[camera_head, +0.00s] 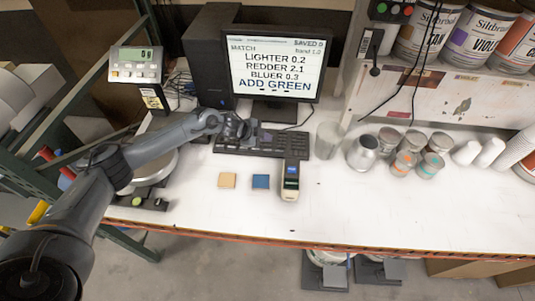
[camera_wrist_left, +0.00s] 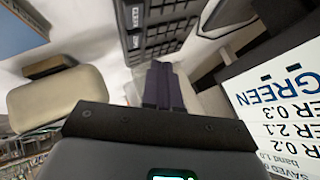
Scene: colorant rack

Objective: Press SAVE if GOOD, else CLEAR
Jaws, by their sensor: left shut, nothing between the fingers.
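The monitor (camera_head: 277,72) reads MATCH, SAVED 0, band 1.0, LIGHTER 0.2, REDDER 2.1, BLUER 0.3 and ADD GREEN; the word GOOD is not on it. The screen also shows partly in the left wrist view (camera_wrist_left: 285,110). The black keyboard (camera_head: 275,143) lies in front of the monitor. In the left wrist view, the keyboard (camera_wrist_left: 165,25) has two larger labelled keys (camera_wrist_left: 136,28), too small to read surely. My left gripper (camera_head: 246,129) is over the keyboard's back left part. Its dark fingers (camera_wrist_left: 163,88) are together and empty; contact with a key cannot be told. My right gripper is out of view.
A handheld device (camera_head: 290,182), a blue chip (camera_head: 261,182) and a tan chip (camera_head: 227,180) lie in front of the keyboard. A scale display (camera_head: 136,66) stands left. Several cans and cups, including a metal can (camera_head: 362,153), stand right. The white bench front (camera_head: 350,215) is clear.

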